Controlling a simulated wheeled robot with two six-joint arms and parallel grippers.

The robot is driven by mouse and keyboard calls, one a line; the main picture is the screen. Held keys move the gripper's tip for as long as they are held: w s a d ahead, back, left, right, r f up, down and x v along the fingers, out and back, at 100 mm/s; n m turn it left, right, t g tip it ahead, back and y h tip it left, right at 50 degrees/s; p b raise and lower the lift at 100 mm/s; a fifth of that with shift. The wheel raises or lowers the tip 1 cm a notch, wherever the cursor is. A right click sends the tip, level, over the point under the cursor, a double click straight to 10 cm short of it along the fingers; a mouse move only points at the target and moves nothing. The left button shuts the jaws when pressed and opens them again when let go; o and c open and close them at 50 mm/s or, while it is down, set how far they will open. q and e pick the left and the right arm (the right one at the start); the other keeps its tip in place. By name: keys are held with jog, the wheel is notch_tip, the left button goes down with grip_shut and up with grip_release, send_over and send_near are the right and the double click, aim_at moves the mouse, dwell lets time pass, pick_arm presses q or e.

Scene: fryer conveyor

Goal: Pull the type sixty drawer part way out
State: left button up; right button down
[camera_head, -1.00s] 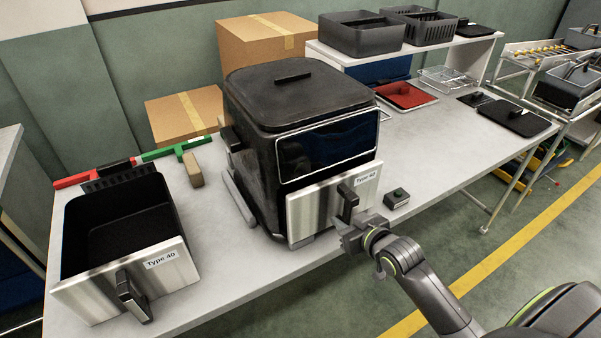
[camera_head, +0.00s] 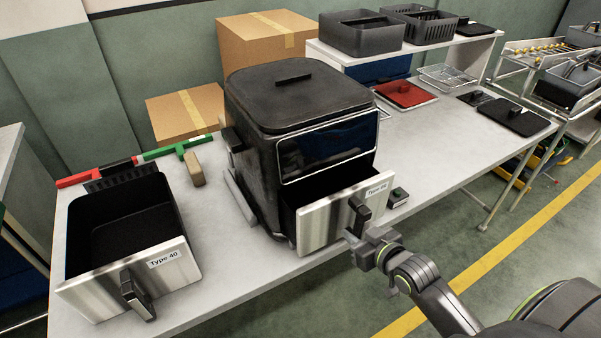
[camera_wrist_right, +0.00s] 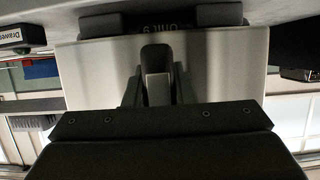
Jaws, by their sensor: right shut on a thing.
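The type sixty drawer (camera_head: 322,221) has a brushed-metal front and a black handle (camera_head: 360,215). It stands part way out of the black fryer (camera_head: 262,150), with a dark gap showing behind its front. My right gripper (camera_head: 358,236) is shut on the handle from the front. In the right wrist view the handle (camera_wrist_right: 155,62) sits between the two fingers, with the metal front (camera_wrist_right: 210,65) behind it. My left gripper is not in view.
A separate drawer labelled Type 40 (camera_head: 185,277) sits on the table at left. A small black box with a button (camera_head: 398,197) is close to the right of the open drawer. A red lid (camera_head: 405,92) and black lids lie further right. The floor in front is clear.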

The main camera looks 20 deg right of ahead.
jog(key=shift+s, duration=0.55)
jog(key=c, duration=0.8)
grip_release()
jog(key=shift+d+f, duration=0.1)
jog(key=shift+p+v, duration=0.7)
jog(key=shift+v, duration=0.25)
jog(key=p+v, duration=0.2)
jog(key=v, duration=0.3)
jog(key=shift+p, duration=0.3)
